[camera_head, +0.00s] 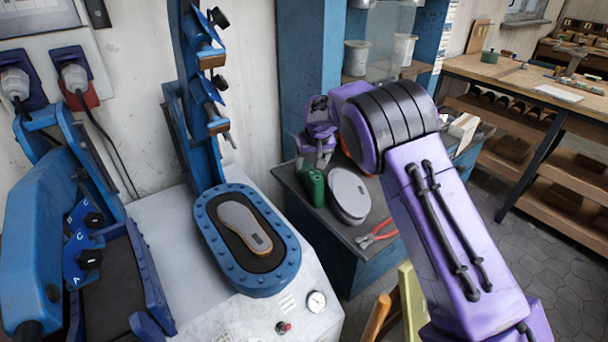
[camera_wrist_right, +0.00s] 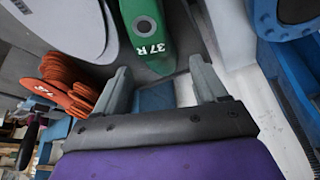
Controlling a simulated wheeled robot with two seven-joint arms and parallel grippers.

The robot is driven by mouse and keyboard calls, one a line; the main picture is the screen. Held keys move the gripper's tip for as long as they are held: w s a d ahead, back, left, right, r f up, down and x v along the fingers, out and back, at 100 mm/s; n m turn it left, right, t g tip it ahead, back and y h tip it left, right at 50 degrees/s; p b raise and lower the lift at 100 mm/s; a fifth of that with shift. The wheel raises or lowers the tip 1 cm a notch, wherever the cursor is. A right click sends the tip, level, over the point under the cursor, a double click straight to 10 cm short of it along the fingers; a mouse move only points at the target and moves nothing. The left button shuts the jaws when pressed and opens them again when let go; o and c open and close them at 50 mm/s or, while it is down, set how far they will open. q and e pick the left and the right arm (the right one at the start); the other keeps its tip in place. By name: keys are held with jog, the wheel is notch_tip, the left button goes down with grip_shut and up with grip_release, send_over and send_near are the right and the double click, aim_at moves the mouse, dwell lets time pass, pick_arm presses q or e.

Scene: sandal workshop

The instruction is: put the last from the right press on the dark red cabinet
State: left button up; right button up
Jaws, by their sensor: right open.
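A green last (camera_head: 313,188) marked 37 R stands on the grey top of a blue-sided cabinet (camera_head: 343,238); it also shows in the right wrist view (camera_wrist_right: 148,32). My right gripper (camera_head: 317,152) is above the cabinet, close to the last. In the wrist view its two grey fingers (camera_wrist_right: 162,88) are apart with nothing between them, and the last is just beyond them. The right press (camera_head: 285,272) has a blue oval ring around a dark pad with a grey-brown sole (camera_head: 246,228) lying on it. I see no dark red cabinet. My left gripper is out of view.
Grey soles (camera_head: 349,196) lie beside the last, and red-handled pincers (camera_head: 378,234) lie near the cabinet's front edge. Orange soles (camera_wrist_right: 72,96) are stacked nearby. Another blue press (camera_head: 75,235) stands left. A wooden workbench (camera_head: 520,80) is at right.

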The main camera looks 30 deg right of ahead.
jog(key=x, duration=0.2)
jog(key=p+x, duration=0.1)
jog(key=x, duration=0.2)
jog(key=p+x, duration=0.1)
jog(key=x, duration=0.2)
jog(key=shift+s+d, duration=0.3)
jog(key=shift+w+f, duration=0.1)
jog(key=shift+f, duration=0.25)
jog(key=shift+r, duration=0.1)
jog(key=c, duration=1.3)
jog(key=shift+r, duration=0.45)
jog(key=v, duration=0.2)
jog(key=b+v, duration=0.1)
jog(key=v, duration=0.2)
jog(key=a+b+v, duration=0.1)
jog(key=v, duration=0.2)
jog(key=shift+s+a, duration=0.15)
jog(key=shift+s, duration=0.2)
jog(key=s+a+r+b, duration=0.2)
jog(key=s+a+r, duration=0.2)
jog(key=s, duration=0.4)
jog(key=shift+s+a+r, duration=0.2)
jog(key=shift+a+r, duration=0.15)
jog(key=shift+a, duration=0.15)
